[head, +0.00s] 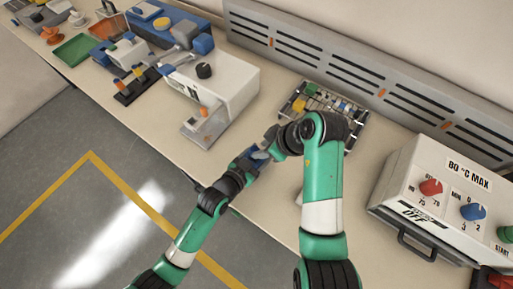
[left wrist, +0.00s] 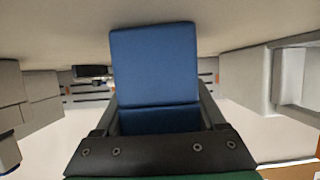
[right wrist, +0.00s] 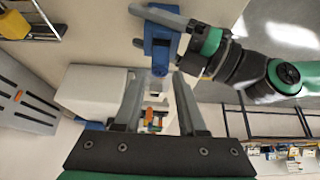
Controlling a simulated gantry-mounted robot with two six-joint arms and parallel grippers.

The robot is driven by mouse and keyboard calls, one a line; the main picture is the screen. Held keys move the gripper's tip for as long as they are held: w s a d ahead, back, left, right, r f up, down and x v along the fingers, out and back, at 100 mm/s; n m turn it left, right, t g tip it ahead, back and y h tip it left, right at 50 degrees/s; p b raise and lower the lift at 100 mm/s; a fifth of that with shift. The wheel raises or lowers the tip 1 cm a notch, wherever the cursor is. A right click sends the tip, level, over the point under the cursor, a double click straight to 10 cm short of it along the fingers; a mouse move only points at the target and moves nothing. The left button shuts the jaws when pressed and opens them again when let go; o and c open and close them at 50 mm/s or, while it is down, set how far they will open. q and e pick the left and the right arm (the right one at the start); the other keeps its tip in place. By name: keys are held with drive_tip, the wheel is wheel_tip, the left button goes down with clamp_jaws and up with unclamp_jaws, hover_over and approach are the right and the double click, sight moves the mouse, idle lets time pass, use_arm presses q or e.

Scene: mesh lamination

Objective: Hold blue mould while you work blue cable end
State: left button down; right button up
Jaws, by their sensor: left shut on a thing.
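The blue mould (left wrist: 154,65) is a plain blue block held upright between the fingers of my left gripper (left wrist: 158,118). In the head view the mould (head: 258,154) is a small blue patch above the bench's front edge, partly covered by the grippers. In the right wrist view the mould (right wrist: 160,42) lies ahead of my right gripper (right wrist: 157,88), with a grey finger of the left gripper along it. My right gripper is open, its fingers apart, close to the mould. A small greyish piece shows under the mould between those fingers; I cannot tell whether it is the blue cable end.
A white machine (head: 226,84) stands left of the grippers. A rack of small coloured parts (head: 330,103) is behind my right arm. A white heater box (head: 432,200) with red and blue knobs stands at the right.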

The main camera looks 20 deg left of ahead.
sight(256, 150)
drive_tip(key=x, duration=0.5)
drive_tip(key=shift+a+f, duration=0.2)
drive_tip(key=shift+f, duration=0.15)
clamp_jaws()
drive_tip(key=shift+c, duration=1.4)
unclamp_jaws()
clamp_jaws()
drive_tip(key=shift+r, duration=0.15)
